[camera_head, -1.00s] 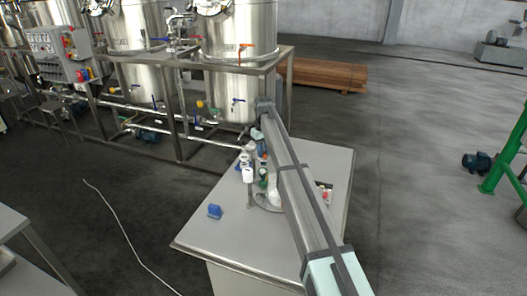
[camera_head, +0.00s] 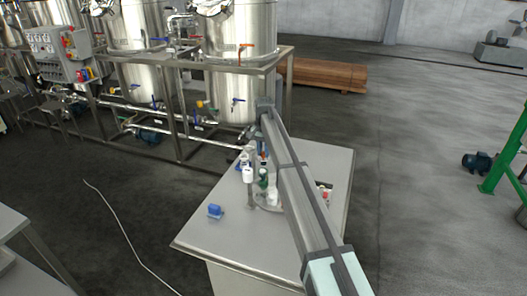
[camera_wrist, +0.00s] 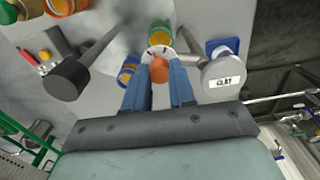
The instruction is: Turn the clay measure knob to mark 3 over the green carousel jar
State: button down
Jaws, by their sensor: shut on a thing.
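In the wrist view my gripper (camera_wrist: 159,63) has its two blue fingers closed on either side of the orange knob (camera_wrist: 158,71). A white dial (camera_wrist: 157,51) with dark marks shows just behind the knob; its numbers are too small to read. A grey-white canister labelled CLAY (camera_wrist: 222,77) is right of the fingers. The green jar (camera_wrist: 159,32) with a yellow rim shows beyond the dial. In the head view the green jar (camera_head: 263,177) is on the carousel, and the gripper's hold is too small to make out.
A blue and yellow jar (camera_wrist: 128,71) is close to the left finger. A dark round-ended part (camera_wrist: 66,78) is further left. Steel tanks (camera_head: 240,35) stand behind.

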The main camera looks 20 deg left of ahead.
aim_at(263, 153)
jog(key=m, duration=0.4)
jog(key=shift+m, duration=2.1)
jog(key=c, duration=0.9)
grip_release()
jog(key=shift+c, duration=0.2)
notch_tip(263, 153, up, 14)
jog(key=shift+d+f, duration=0.1)
jog(key=shift+f, duration=0.05)
